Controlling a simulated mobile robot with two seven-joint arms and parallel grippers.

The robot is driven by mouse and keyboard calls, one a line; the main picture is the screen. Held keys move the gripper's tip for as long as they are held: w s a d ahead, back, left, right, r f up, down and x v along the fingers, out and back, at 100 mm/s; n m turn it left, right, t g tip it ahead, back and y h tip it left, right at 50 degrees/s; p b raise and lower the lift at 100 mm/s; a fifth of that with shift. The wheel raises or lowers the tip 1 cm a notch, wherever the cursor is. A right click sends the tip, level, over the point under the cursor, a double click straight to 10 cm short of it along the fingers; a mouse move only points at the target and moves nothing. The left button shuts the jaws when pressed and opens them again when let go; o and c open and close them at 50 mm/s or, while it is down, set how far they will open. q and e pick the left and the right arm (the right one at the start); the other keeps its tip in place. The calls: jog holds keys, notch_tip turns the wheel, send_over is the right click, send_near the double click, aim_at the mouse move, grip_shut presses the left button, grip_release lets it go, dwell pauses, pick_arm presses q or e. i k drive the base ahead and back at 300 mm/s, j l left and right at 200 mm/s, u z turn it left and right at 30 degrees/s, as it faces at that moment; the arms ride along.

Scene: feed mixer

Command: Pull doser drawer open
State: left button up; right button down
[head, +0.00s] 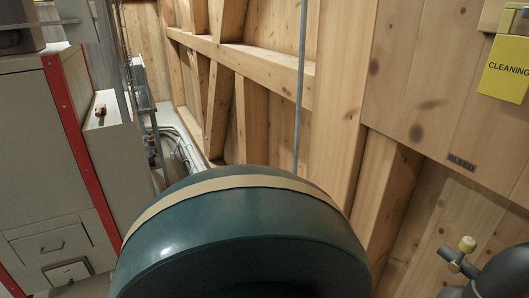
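A grey cabinet (45,150) with red edge strips stands at the left of the head view. Low on its front is a closed-looking drawer (35,238) with a small dark bar handle (52,247). Below it is a smaller white framed panel (68,272); I cannot tell which of these is the doser drawer. Neither of my grippers shows in the view, so nothing is seen touching the drawer or handle.
A large dark green drum (240,225) with a tan band fills the bottom middle. A timber wall (330,110) runs along the right, with a yellow CLEANING sign (505,68). A narrow gap with pipes (185,145) lies behind the drum.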

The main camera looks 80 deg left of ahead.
aim_at(41, 246)
jog(key=u, duration=4.3)
jog(key=i+j+z, duration=0.25)
jog(key=i, duration=0.9)
jog(key=i+j+z, duration=0.2)
jog(key=i, duration=0.3)
jog(key=i+j+z, duration=0.15)
jog(key=i+j, duration=0.35)
jog(key=i+j+z, duration=0.1)
jog(key=i, duration=0.4)
jog(key=j, duration=0.15)
